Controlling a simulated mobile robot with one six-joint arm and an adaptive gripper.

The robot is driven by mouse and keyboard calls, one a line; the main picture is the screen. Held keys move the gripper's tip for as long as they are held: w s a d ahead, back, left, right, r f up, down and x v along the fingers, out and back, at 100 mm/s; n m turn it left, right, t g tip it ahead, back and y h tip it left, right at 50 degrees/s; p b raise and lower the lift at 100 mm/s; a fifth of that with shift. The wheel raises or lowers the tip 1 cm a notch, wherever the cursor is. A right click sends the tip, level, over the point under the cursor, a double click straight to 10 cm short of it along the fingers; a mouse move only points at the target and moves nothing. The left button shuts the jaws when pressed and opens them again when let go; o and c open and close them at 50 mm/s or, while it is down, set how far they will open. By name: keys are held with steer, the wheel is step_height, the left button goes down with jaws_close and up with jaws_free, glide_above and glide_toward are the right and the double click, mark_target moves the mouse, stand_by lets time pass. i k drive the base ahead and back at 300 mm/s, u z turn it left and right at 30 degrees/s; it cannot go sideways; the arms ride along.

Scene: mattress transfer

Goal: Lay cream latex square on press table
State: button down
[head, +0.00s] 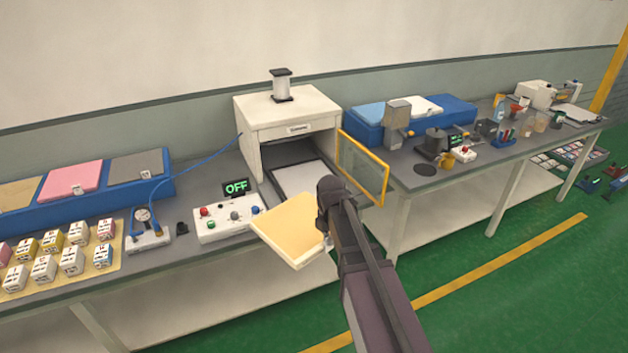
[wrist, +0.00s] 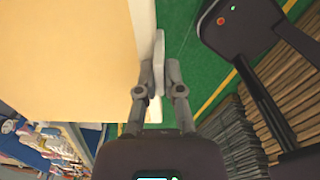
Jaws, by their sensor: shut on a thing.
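A cream latex square (head: 297,228) is held in front of the press in the head view, tilted, its near corner out past the bench edge. It fills the upper left of the wrist view (wrist: 75,55). My gripper (head: 327,240) is shut on the square's right edge; its fingers (wrist: 158,75) show in the wrist view. The white press (head: 290,115) stands on the bench with its front open. Its table (head: 298,178) shows inside as a pale plate with a dark rim, partly hidden by my arm and the square. The yellow-framed door (head: 362,167) is swung open to the right.
A control box (head: 228,222) with buttons and an "OFF" display (head: 236,187) stand left of the square. A gauge (head: 147,228) and labelled blocks (head: 73,261) are further left. Blue trays (head: 100,183) hold coloured sheets.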

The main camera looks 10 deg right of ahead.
mark_target(307, 179)
steer(key=u, duration=0.05)
steer(key=i, duration=1)
steer(key=z, duration=0.05)
